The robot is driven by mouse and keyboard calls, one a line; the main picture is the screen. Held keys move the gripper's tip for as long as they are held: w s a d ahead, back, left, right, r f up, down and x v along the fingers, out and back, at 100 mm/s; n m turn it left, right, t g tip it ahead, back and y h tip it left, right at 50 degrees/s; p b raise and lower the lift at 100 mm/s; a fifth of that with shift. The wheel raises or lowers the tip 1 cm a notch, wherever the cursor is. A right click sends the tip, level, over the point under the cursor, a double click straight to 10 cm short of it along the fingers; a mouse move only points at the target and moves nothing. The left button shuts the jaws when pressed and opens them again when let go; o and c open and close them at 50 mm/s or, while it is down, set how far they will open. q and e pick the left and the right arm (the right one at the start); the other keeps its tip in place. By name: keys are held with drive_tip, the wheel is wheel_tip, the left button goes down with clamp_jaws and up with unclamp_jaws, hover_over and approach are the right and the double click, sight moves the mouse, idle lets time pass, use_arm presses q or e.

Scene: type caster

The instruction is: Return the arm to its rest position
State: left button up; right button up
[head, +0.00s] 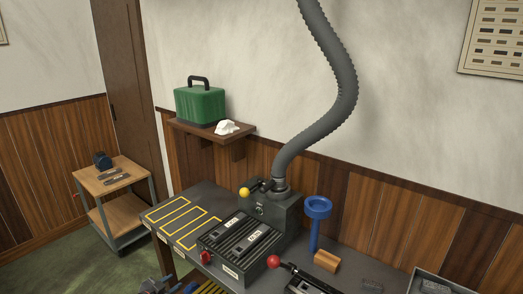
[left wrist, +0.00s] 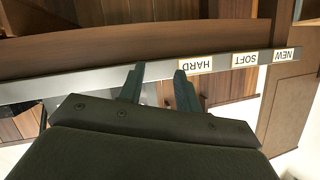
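My left gripper (head: 158,286) shows only in part at the bottom edge of the head view, in front of the workbench. In the left wrist view the gripper (left wrist: 159,70) has its two dark fingers apart with nothing between them. Its fingertips lie in front of a grey bench edge strip (left wrist: 90,79) with labels reading HARD, SOFT and NEW, seen upside down. I cannot tell whether the fingers touch the strip. My right gripper is not in view.
The workbench (head: 203,199) carries a dark machine (head: 283,213) with a grey hose (head: 345,95), a blue funnel stand (head: 317,207) and a wooden block (head: 326,261). A small cart (head: 118,187) stands left, with open green floor (head: 140,272) near it.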

use_arm(q)
drive_tip(key=a+f+n+g+y, duration=0.1)
drive_tip(key=a+f+g+y, duration=0.2)
drive_tip(key=a+f+y, duration=0.3)
drive_tip(key=s+d+f+n+g+y, duration=0.1)
drive_tip(key=s+d+f+n+g, duration=0.3)
drive_tip(key=s+f, duration=0.8)
drive_tip(key=s+d+f+g, duration=0.1)
drive_tip(key=s+d+f, duration=0.4)
drive_tip(key=s, duration=0.6)
drive_tip(key=s+d+f+n+g+h, duration=0.1)
drive_tip(key=s+d+f, duration=0.5)
drive_tip(key=s, duration=0.6)
drive_tip(key=s+d+f+g+h, duration=0.1)
drive_tip(key=s+d+f+g, duration=0.1)
drive_tip(key=s+d+f, duration=0.4)
drive_tip(key=s+f, duration=0.1)
drive_tip(key=s, duration=0.4)
drive_tip(key=shift+s+d+n, duration=0.25)
drive_tip(key=shift+s+n, duration=0.05)
drive_tip(key=shift+n, duration=0.1)
